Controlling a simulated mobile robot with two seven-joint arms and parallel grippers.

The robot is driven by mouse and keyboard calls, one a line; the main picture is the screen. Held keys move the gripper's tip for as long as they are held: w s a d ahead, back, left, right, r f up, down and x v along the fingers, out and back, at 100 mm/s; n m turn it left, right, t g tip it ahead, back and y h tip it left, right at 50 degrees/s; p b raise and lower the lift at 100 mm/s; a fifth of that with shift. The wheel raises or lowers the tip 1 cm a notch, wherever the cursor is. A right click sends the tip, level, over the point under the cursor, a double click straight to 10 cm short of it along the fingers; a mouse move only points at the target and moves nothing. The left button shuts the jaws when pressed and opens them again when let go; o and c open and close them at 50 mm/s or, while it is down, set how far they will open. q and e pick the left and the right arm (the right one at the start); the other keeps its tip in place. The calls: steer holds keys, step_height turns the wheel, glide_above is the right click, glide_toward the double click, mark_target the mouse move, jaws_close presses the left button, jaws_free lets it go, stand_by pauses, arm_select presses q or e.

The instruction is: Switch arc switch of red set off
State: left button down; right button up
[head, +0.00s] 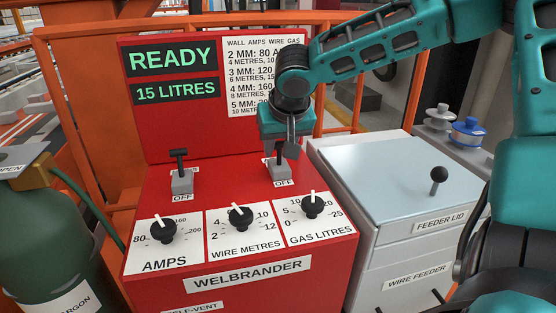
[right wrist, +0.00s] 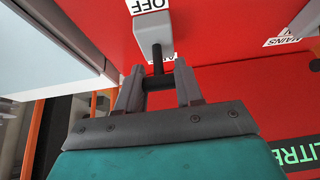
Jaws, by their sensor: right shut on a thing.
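The red welding set (head: 200,255) shows two grey switches on its top, each with an OFF label in front. The left switch (head: 181,182) has a black T-shaped lever standing up; the wrist view shows a MAINS label (right wrist: 283,41) on that side. My right gripper (head: 284,150) is shut on the T-shaped lever (right wrist: 157,60) of the right-hand switch (head: 283,173), the arc switch. In the wrist view the lever's crossbar lies between the fingers, and its label behind is mostly hidden. The lever's lean is hard to tell. My left gripper is out of view.
The display (head: 173,58) reads READY and 15 LITRES. Several black dials, including the amps dial (head: 161,230), sit on the sloping front. A grey wire feeder (head: 390,185) with a knobbed lid stands close on the right; a green argon cylinder (head: 45,240) stands left.

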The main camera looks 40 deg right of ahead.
steer(key=b, duration=0.1)
steer(key=f+t+b, duration=0.1)
steer(key=b, duration=0.1)
steer(key=shift+s+a+t+h, duration=0.25)
steer(key=shift+s+t+h, duration=0.05)
steer(key=shift+s, duration=0.05)
steer(key=t+b, duration=0.1)
steer(key=b, duration=0.2)
steer(key=s+t+h+b, duration=0.1)
steer(key=b, duration=0.1)
steer(key=shift+a+b, duration=0.2)
steer(key=shift+b, duration=0.2)
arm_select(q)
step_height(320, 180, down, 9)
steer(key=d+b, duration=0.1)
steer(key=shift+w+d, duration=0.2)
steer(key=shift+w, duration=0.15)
arm_select(e)
steer(key=shift+s+r+h, duration=0.1)
steer(key=shift+r+h, duration=0.05)
steer(key=shift+h, duration=0.15)
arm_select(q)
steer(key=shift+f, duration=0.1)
arm_select(e)
steer(key=shift+t, duration=0.3)
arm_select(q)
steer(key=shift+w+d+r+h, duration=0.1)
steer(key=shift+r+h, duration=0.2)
